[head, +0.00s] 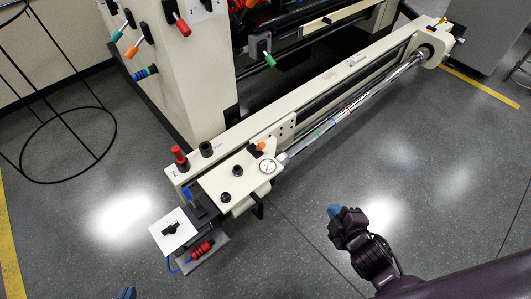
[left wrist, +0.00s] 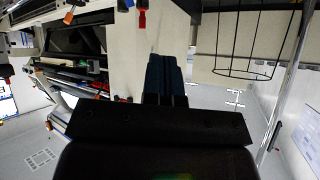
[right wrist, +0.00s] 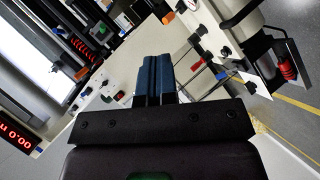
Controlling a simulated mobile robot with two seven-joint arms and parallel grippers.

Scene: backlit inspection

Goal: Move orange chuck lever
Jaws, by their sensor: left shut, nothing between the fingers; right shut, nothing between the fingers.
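A small orange lever (head: 261,146) sits beside a round dial at the near end of the long cream machine beam; I take it as the chuck lever. An orange piece (right wrist: 168,18) also shows at the top of the right wrist view, but I cannot tell if it is the same one. My right gripper (head: 335,211) is shut and empty over the floor, right of and nearer than the lever, apart from it. My left gripper (head: 127,293) shows only its blue tip at the bottom edge; its fingers (left wrist: 165,75) are closed together and empty in the left wrist view.
A cream cabinet (head: 180,50) with red, green and orange handled levers stands behind the beam (head: 320,90). A red knob (head: 180,155) and a blue knob (head: 187,194) rise near the lever. A black wire stand (head: 65,145) is at the left.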

